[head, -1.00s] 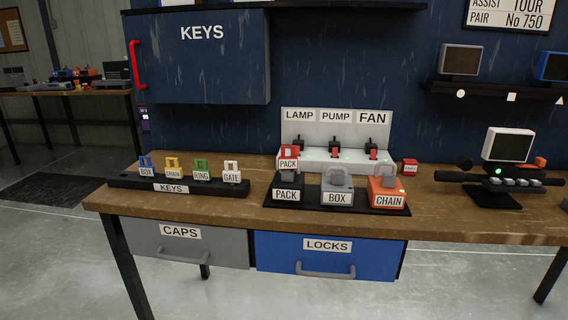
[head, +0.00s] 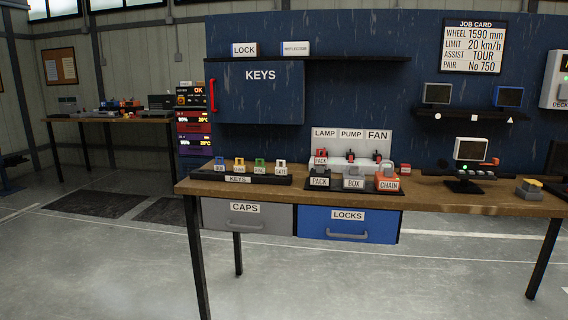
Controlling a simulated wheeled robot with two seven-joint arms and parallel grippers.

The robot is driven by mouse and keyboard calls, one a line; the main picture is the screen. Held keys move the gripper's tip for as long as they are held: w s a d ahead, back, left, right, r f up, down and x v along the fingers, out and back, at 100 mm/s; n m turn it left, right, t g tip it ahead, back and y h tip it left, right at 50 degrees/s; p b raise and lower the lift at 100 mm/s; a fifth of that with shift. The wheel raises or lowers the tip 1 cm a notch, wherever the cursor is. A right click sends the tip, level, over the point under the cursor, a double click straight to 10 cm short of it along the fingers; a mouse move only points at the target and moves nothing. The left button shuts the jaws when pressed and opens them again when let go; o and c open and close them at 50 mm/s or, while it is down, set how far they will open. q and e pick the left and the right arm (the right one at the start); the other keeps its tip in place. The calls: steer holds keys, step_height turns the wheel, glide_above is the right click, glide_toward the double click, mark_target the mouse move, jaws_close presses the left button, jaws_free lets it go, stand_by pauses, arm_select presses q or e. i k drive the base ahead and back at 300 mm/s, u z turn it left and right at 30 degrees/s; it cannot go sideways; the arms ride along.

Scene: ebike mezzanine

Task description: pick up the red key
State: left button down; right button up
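A red key (head: 321,161) with a PACK label stands upright at the black PACK lock (head: 319,183) on the workbench. The exact contact between them is too small to tell. The BOX lock (head: 353,181) is grey and the CHAIN lock (head: 388,183) is orange, both to its right on the same black mat. A black KEYS rack (head: 270,180) to the left holds blue, yellow, green and white keys. Neither of my grippers is in view.
The wooden workbench (head: 470,200) has CAPS (head: 270,222) and LOCKS (head: 375,237) drawers, both shut. A switch panel labelled LAMP, PUMP and FAN (head: 350,146) stands behind the locks. A blue KEYS cabinet (head: 265,100) hangs above. The floor in front is clear.

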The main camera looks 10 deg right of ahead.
mark_target(321, 161)
steer(key=u, duration=0.65)
steer(key=i, duration=0.9)
steer(key=u, duration=0.35)
steer(key=i, duration=0.95)
steer(key=z, duration=0.5)
